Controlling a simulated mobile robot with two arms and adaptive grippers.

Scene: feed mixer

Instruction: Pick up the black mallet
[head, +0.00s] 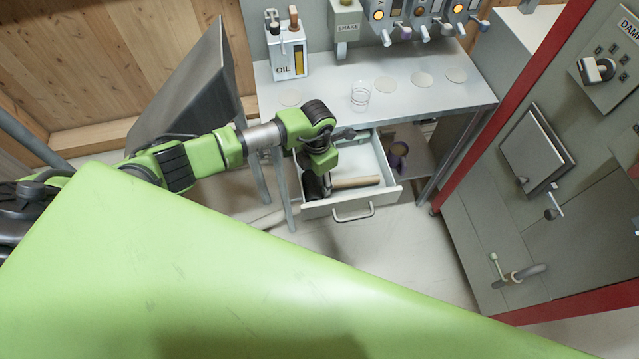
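The mallet's light wooden handle (357,183) lies in the open white drawer (392,187), pointing right along the front wall. A black shape at the handle's left end appears to be the mallet's head, partly hidden by my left wrist. My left gripper (320,180) reaches down into the drawer's left side, at the handle's left end. Its dark fingers blend with the black shape, so I cannot tell whether they are open or shut, or touching the mallet. My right gripper is not in view.
A grey and green item (347,134) lies at the drawer's back. The grey worktop (400,98) above holds an oil can (286,55), a clear glass (360,96) and several pale discs. A purple cup (398,155) stands right of the drawer. A red-framed machine (540,100) stands right.

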